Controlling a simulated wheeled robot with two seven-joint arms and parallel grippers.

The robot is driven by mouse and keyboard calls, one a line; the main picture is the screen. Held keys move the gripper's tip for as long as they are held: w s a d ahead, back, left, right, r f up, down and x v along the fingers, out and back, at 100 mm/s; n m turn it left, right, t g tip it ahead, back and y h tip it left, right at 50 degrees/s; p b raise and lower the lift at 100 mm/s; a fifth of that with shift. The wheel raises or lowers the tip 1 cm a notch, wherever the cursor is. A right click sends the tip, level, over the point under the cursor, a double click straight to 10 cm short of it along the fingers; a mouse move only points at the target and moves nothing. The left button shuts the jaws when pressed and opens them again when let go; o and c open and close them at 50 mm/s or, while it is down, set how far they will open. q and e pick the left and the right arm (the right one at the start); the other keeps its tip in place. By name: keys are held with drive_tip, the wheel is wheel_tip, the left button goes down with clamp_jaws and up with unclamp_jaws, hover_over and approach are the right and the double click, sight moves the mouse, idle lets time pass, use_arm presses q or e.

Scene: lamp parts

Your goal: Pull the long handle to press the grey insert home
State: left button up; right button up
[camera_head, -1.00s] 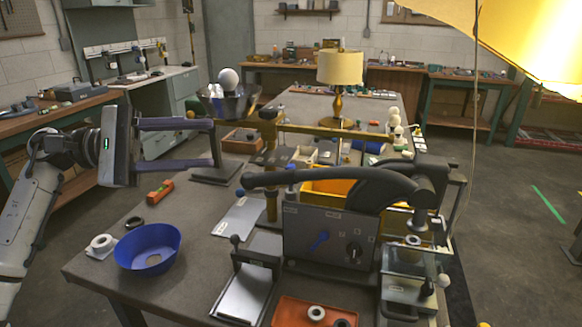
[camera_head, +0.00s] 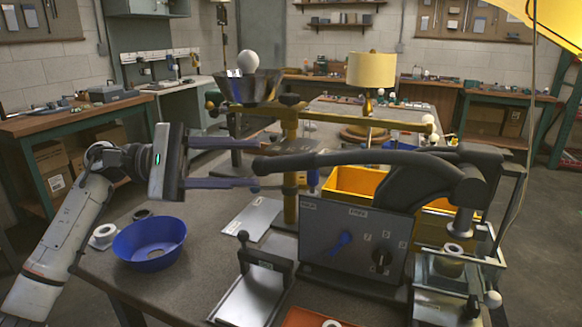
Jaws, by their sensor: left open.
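The long dark handle (camera_head: 340,160) of the bench press lies nearly level, from its pivot at the right to a rounded end at the left. My left gripper (camera_head: 262,163) is open, its two fingers pointing right, one above and one below the handle's left end. It is not closed on the handle; I cannot tell whether a finger touches it. The press ram (camera_head: 462,222) hangs at the right. Below it a small round ring-topped piece (camera_head: 450,262) sits in the fixture; I cannot tell whether it is the grey insert. My right gripper is out of view.
A brass post (camera_head: 290,180) rises close behind the handle. A blue bowl (camera_head: 135,252) and white ring (camera_head: 103,236) lie at the left. A yellow bin (camera_head: 354,183) stands behind the panel.

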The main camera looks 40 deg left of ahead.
sight(291, 163)
use_arm(q)
drive_tip(key=p+x, duration=0.2)
drive_tip(key=x, duration=0.5)
drive_tip(key=shift+w+d+r, duration=0.1)
drive_tip(key=shift+d, duration=0.1)
drive_tip(key=shift+w+d, duration=0.35)
drive_tip(key=shift+d, duration=0.15)
clamp_jaws()
